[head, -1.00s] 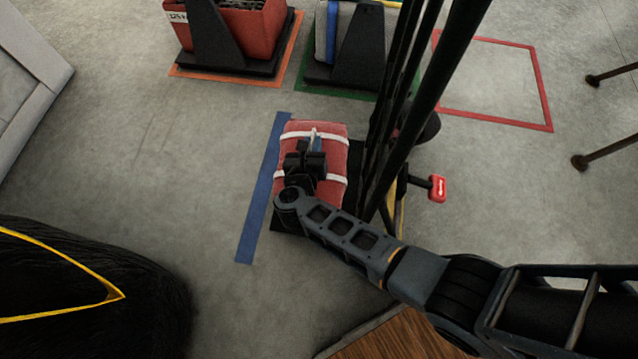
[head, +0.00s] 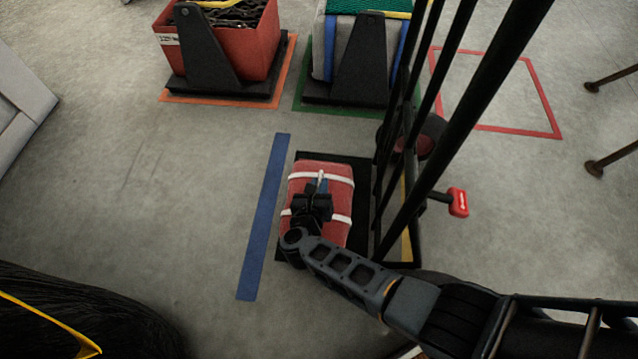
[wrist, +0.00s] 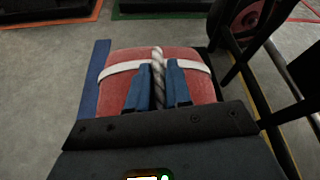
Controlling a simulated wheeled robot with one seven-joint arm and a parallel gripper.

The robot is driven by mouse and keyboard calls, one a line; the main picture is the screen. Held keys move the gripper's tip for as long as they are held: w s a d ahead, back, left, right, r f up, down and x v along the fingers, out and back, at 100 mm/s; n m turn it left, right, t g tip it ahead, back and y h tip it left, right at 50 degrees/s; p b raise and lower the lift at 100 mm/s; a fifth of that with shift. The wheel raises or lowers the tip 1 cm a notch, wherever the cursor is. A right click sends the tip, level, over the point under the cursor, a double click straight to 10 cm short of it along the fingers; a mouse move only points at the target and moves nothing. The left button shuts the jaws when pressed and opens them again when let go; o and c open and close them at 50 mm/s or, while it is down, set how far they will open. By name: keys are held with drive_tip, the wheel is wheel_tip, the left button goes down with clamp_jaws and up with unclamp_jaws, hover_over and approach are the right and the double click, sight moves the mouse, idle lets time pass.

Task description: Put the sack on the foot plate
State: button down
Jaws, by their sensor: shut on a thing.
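The red sack (head: 323,175) with white bands lies over the black foot plate (head: 360,162) at the base of a black-barred hand truck. My gripper (head: 318,190) is above the sack. In the wrist view my gripper (wrist: 158,88) is shut on the sack's white rope handle (wrist: 158,65), with a blue finger on each side. The sack (wrist: 130,58) fills the space under the fingers. Plate shows beyond the sack's far end and along its right side. I cannot tell whether the sack rests on the plate or hangs just above it.
The hand truck's black bars (head: 465,130) rise close at the right, with a wheel (head: 425,135) and a red-ended lever (head: 458,202). A blue floor strip (head: 265,215) runs at the left. A red bin (head: 270,50) and a netted load (head: 335,45) stand at the back.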

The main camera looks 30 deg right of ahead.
wheel_tip(320, 180, down, 3)
drive_tip(key=shift+w+r+b, duration=0.1)
drive_tip(key=shift+r+b, duration=0.1)
drive_tip(key=shift+b, duration=0.45)
drive_tip(key=c, duration=1.5)
unclamp_jaws()
drive_tip(key=shift+f, duration=0.1)
drive_tip(key=o, duration=0.4)
drive_tip(key=shift+o, duration=0.2)
drive_tip(key=p+v, duration=0.3)
drive_tip(key=v, duration=0.8)
drive_tip(key=shift+a+p, duration=0.1)
drive_tip(key=shift+p, duration=0.25)
drive_tip(key=shift+s+a+r, duration=0.2)
drive_tip(key=shift+s+r, duration=0.05)
drive_tip(key=shift+s, duration=0.25)
drive_tip(key=shift+s, duration=0.1)
